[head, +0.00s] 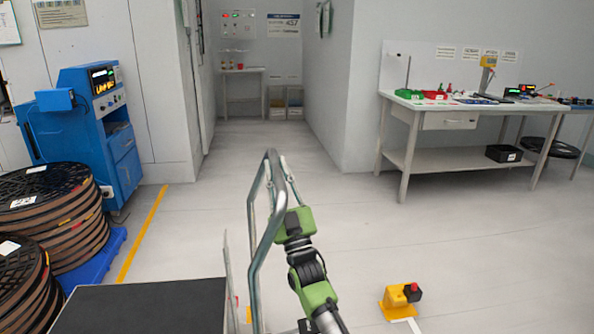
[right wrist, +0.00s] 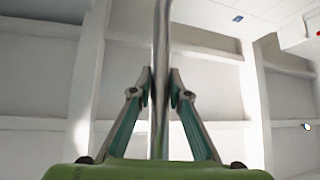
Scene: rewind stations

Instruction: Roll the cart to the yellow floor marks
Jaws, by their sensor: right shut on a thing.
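The cart shows at the bottom of the head view, with a grey tubular metal handle (head: 254,262) and what looks like its dark flat deck (head: 150,308) to the left. My right gripper (head: 283,208) is shut on the handle's upright tube. In the right wrist view both fingers (right wrist: 160,88) press the shiny bar (right wrist: 161,40) from either side. A yellow floor line (head: 141,234) runs along the left, beyond the deck. A small yellow patch (head: 248,314) shows by the handle's foot; I cannot tell whether it is a mark. My left gripper is out of view.
Stacks of brown reels (head: 72,235) on a blue base and a blue machine (head: 100,130) stand at left. A yellow box with a red button (head: 397,301) sits on the floor at right. A white workbench (head: 440,118) stands at back right. The middle floor is clear.

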